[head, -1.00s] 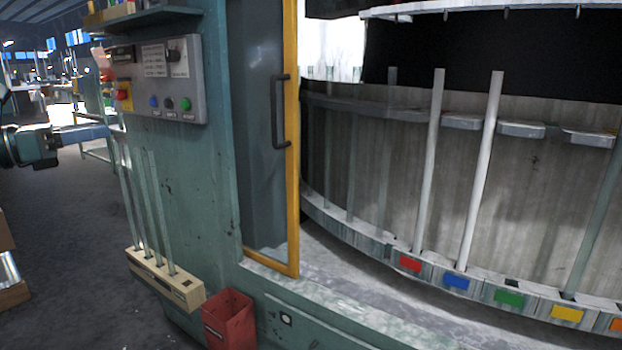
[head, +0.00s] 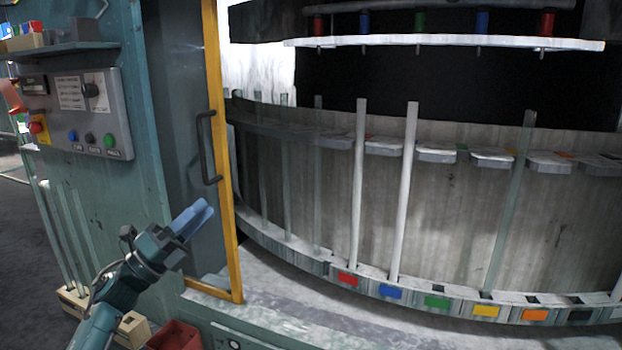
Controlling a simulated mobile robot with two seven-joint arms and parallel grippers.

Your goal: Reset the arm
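The gripper appears empty and overlaps the yellow-edged door (head: 224,150) in the picture. My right gripper is not in the head view.
The control panel (head: 75,115) with buttons is left of the door. Glass tubes (head: 358,190) stand upright in the curved carousel. A red bin (head: 174,336) and a beige tube rack (head: 133,328) are low at left, partly behind my arm.

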